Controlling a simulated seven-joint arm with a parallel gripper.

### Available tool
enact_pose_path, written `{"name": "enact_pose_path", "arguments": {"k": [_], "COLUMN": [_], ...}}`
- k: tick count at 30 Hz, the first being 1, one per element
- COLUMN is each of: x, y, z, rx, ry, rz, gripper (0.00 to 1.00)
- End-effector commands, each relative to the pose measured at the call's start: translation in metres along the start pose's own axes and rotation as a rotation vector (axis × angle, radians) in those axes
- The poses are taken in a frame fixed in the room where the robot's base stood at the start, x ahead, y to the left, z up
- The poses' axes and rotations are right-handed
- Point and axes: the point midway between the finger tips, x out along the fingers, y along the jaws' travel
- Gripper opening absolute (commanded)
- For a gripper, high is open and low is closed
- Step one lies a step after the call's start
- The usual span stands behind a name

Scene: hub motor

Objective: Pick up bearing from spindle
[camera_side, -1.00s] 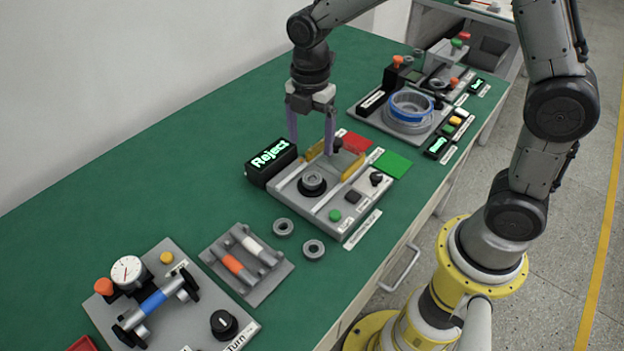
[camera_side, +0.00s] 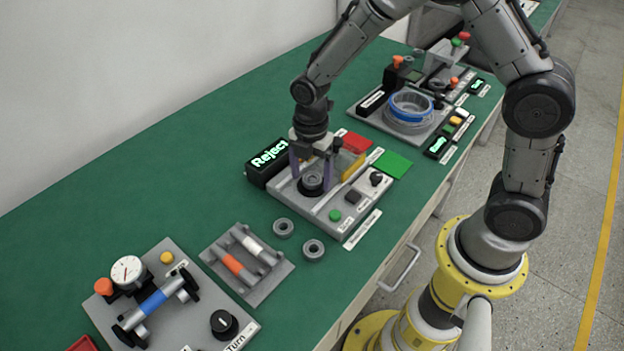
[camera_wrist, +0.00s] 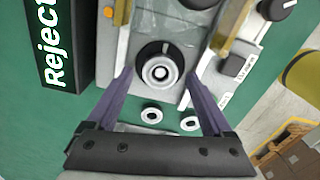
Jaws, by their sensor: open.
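The bearing (camera_side: 312,180) is a small grey ring seated on a round black spindle base (camera_side: 306,193) on the grey test station. In the wrist view the bearing (camera_wrist: 159,73) shows as a pale ring around the spindle's centre, inside the dark base. My gripper (camera_side: 313,177) is open, with its purple fingers pointing down on either side of the bearing. In the wrist view my gripper (camera_wrist: 165,73) has one finger left and one right of the bearing, with a gap on both sides. Whether the fingertips are level with the bearing is hard to tell.
A black box with a lit "Reject" sign (camera_side: 269,160) stands close left of the gripper. A yellow bracket (camera_side: 352,168) is close right. Two loose rings (camera_side: 283,228) lie on the green table in front. Red and green (camera_side: 392,163) pads lie behind the station.

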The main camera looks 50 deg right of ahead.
Motion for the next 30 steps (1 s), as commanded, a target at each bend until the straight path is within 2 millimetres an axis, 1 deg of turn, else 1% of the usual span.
{"name": "enact_pose_path", "arguments": {"k": [3, 4, 8, 9, 11, 12, 14, 15, 18, 26, 30], "x": [-0.0002, -0.0002, -0.0004, -0.0004, -0.0005, -0.0005, -0.0005, -0.0005, -0.0006, -0.0015, -0.0076], "y": [0.0000, 0.0000, 0.0001, 0.0001, 0.0001, 0.0001, 0.0001, 0.0002, 0.0002, 0.0005, 0.0011], "z": [0.0000, 0.0000, 0.0000, 0.0000, 0.0000, 0.0000, 0.0000, 0.0000, 0.0000, 0.0000, 0.0001], "rx": [0.000, 0.000, 0.000, 0.000, 0.000, 0.000, 0.000, 0.000, 0.000, 0.000, 0.000], "ry": [0.000, 0.000, 0.000, 0.000, 0.000, 0.000, 0.000, 0.000, 0.000, 0.000, 0.000], "rz": [0.000, 0.000, 0.000, 0.000, 0.000, 0.000, 0.000, 0.000, 0.000, 0.001, 0.004], "gripper": [0.85, 0.82, 0.58, 0.51, 0.40, 0.33, 0.22, 0.15, 0.00, 0.00, 0.00]}}
